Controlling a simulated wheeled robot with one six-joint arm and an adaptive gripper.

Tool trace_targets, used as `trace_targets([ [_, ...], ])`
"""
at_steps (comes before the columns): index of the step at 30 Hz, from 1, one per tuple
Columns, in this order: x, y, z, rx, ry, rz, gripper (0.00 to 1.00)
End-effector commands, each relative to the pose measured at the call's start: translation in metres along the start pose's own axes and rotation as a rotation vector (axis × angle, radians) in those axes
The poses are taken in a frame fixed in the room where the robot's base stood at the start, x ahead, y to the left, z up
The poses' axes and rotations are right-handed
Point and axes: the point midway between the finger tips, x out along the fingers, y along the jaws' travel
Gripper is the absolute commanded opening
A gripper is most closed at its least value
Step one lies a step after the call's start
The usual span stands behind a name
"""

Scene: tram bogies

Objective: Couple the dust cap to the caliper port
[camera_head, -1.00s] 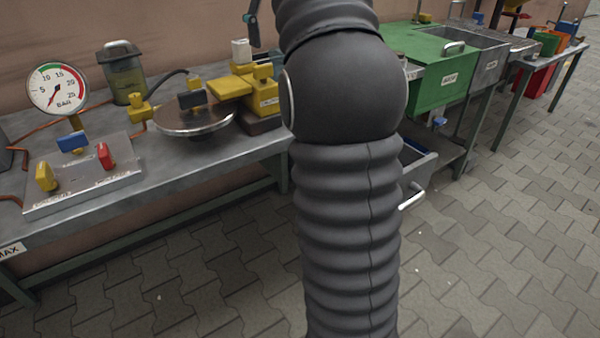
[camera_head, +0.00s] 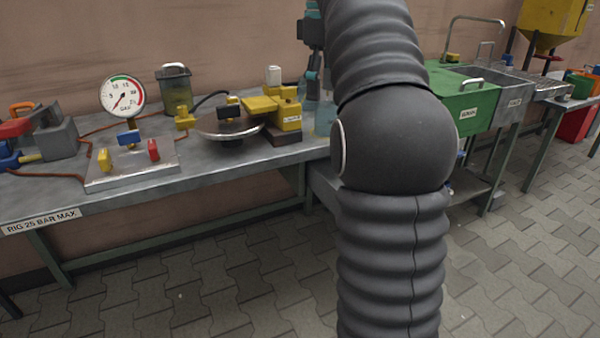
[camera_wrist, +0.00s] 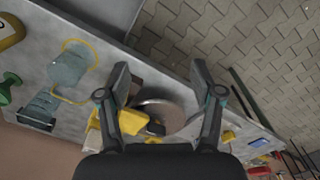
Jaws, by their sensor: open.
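The yellow caliper (camera_head: 288,115) stands on the bench beside a steel brake disc (camera_head: 228,124), and a white piece (camera_head: 274,76) shows at its top. I cannot tell whether this piece is the dust cap, and I cannot make out the port. My gripper (camera_head: 313,88) hangs just right of the caliper in the head view, partly hidden by my arm. In the wrist view my gripper (camera_wrist: 160,78) is open with nothing between its fingers. The disc (camera_wrist: 165,112) and the yellow caliper (camera_wrist: 128,122) show beyond and between the fingers.
A valve panel (camera_head: 130,165) with a pressure gauge (camera_head: 122,97) and a dark canister (camera_head: 174,90) stand on the bench. A yellow ring outline (camera_wrist: 88,98) marks the bench in the wrist view. The paved floor in front is clear.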

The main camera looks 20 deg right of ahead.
Motion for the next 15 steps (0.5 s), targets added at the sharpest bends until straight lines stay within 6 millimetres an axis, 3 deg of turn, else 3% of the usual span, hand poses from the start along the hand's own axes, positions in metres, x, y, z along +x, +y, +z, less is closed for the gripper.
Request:
trace_targets([
  [15, 0.040, 0.000, -0.013, -0.516, 0.000, -0.002, 0.66],
])
